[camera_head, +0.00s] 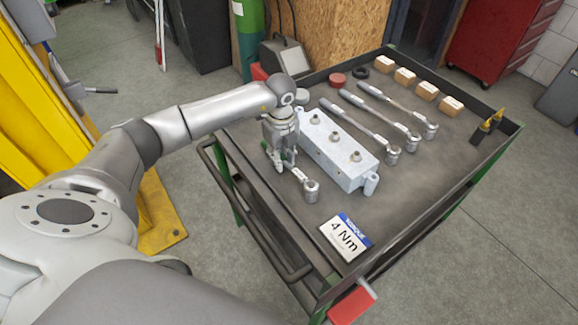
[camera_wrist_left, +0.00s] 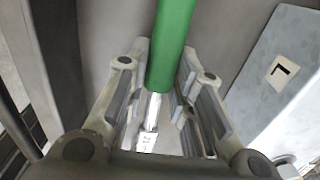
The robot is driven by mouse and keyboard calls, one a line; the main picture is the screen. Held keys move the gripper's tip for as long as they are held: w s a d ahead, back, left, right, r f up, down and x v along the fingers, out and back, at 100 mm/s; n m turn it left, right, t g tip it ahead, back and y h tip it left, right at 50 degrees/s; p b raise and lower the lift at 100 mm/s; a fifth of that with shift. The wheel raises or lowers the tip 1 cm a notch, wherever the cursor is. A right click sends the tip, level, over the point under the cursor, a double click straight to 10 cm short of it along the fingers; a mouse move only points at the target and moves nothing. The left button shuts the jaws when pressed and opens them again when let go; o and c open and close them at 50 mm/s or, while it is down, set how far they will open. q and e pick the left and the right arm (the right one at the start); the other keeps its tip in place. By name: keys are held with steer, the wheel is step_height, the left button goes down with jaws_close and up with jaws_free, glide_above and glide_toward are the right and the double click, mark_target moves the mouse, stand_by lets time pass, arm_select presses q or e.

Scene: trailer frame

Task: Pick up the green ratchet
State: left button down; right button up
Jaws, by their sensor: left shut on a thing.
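The green ratchet lies at the left side of the cart top; its silver head (camera_head: 311,190) shows in the head view, while my gripper covers most of the handle. In the left wrist view its green handle (camera_wrist_left: 173,45) runs between my fingers, with the silver shank below it. My left gripper (camera_head: 281,164) points down and is shut on the ratchet. I cannot tell whether the ratchet is clear of the surface. My right gripper is not in view.
A grey metal block (camera_head: 338,150) with bolts stands just right of my left gripper. Several other ratchets lie beyond it. A "4 Nm" card (camera_head: 345,236) lies at the near edge. The cart (camera_head: 415,205) has a raised rim; small boxes (camera_head: 405,76) line its far side.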

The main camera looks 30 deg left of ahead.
arm_select(q)
steer(key=shift+w+r, duration=0.1)
steer(key=shift+r, duration=0.05)
steer(key=shift+r, duration=0.55)
steer(key=s+d+r+b, duration=0.2)
steer(key=s+d+r, duration=0.7)
steer(key=d+r, duration=0.1)
steer(key=shift+s+r, duration=0.35)
steer(key=shift+r, duration=0.5)
steer(key=shift+d, duration=0.1)
steer(key=c, duration=1.8)
jaws_free()
jaws_close()
